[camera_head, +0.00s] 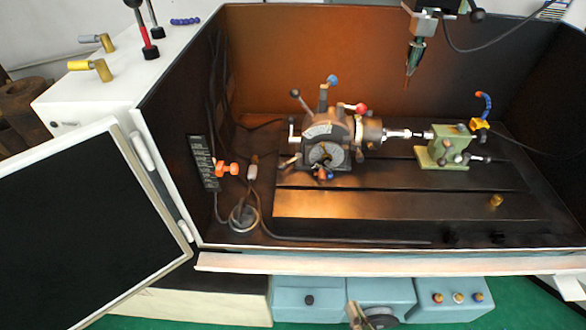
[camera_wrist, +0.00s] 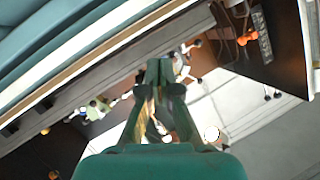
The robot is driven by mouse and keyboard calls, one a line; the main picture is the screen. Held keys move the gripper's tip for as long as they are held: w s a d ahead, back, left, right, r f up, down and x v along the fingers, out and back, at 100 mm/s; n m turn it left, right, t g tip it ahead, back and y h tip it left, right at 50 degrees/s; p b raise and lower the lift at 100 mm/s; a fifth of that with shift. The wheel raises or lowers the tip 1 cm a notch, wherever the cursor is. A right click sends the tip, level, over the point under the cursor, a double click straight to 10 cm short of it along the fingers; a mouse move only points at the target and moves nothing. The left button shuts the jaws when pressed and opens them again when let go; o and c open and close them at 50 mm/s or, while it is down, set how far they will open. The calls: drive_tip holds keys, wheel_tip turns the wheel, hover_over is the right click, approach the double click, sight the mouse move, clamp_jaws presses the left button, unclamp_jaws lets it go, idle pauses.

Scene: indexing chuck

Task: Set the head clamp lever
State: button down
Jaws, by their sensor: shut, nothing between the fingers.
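The indexing head (camera_head: 325,130) stands on the machine table inside the enclosure, with a round dial on its front. Several levers rise from it: one with a blue knob (camera_head: 332,80), one with a black knob (camera_head: 295,94) and one with a red knob (camera_head: 361,108). I cannot tell which is the clamp lever. In the wrist view, my gripper (camera_wrist: 160,66) has its green fingers together and empty. Part of the indexing head (camera_wrist: 186,73) shows behind and right of the fingertips, which hide some of it. The fingers look apart from it.
A green tailstock (camera_head: 444,148) stands right of the head. The open door (camera_head: 85,235) is at the left. The enclosure's front sill (camera_head: 400,263) runs along the near side. The front of the machine table (camera_head: 385,205) is largely clear.

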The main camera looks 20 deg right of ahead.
drive_tip(key=w+r+m, duration=0.3)
drive_tip(key=w+m, duration=0.1)
drive_tip(key=w, duration=0.9)
drive_tip(key=m+y, duration=0.2)
drive_tip(key=m, duration=0.1)
approach(281, 163)
drive_tip(key=s+d+r, duration=0.2)
drive_tip(key=s+d, duration=0.3)
drive_tip(key=x, duration=0.3)
drive_tip(key=a+x, duration=0.1)
drive_tip(key=x, duration=0.3)
drive_tip(key=f+x, duration=0.1)
drive_tip(key=x, duration=0.3)
drive_tip(key=shift+s+a, duration=0.1)
drive_tip(key=shift+a, duration=0.1)
drive_tip(key=shift+w+a+f, duration=0.3)
drive_tip(key=shift+w+a, duration=0.1)
drive_tip(key=shift+a, duration=0.1)
drive_tip(key=shift+w+a, duration=0.35)
drive_tip(key=shift+a, duration=0.1)
drive_tip(key=shift+w+a, duration=0.2)
drive_tip(key=shift+a, duration=0.05)
drive_tip(key=shift+w+a, duration=0.55)
drive_tip(key=shift+w, duration=0.2)
